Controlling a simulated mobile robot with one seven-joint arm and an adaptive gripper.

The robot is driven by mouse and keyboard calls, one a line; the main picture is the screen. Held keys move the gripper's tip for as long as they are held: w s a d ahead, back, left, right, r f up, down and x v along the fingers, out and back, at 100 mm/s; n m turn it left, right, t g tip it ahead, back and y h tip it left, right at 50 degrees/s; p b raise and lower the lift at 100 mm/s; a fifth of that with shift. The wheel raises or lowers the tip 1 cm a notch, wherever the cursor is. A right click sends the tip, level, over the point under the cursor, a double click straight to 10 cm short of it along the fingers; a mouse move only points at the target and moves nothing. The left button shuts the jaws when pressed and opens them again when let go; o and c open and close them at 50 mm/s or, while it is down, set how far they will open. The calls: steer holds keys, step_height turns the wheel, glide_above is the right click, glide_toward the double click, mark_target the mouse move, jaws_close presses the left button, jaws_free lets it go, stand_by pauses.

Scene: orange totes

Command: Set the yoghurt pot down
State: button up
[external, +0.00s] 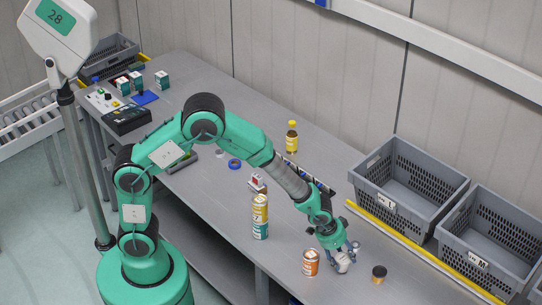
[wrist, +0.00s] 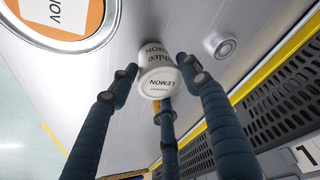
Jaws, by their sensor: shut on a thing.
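The yoghurt pot (wrist: 159,82) is small and white, with LEMON printed on its lid and side. My gripper (wrist: 160,85) has its three dark fingers around it in the wrist view and is shut on it. In the external view the pot (external: 342,262) shows below my gripper (external: 340,254), low over the front right part of the grey table (external: 300,205). I cannot tell whether its base touches the table.
An orange-and-white can (external: 310,262) stands just left of the pot. Two grey crates (external: 375,207) (external: 449,236) stand behind a yellow strip (external: 410,250). Stacked cans (external: 260,215) stand further left.

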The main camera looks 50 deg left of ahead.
steer(key=shift+f, duration=0.2)
steer(key=o, duration=1.3)
steer(key=shift+f, duration=0.1)
steer(key=p+v, duration=0.2)
steer(key=v, duration=1)
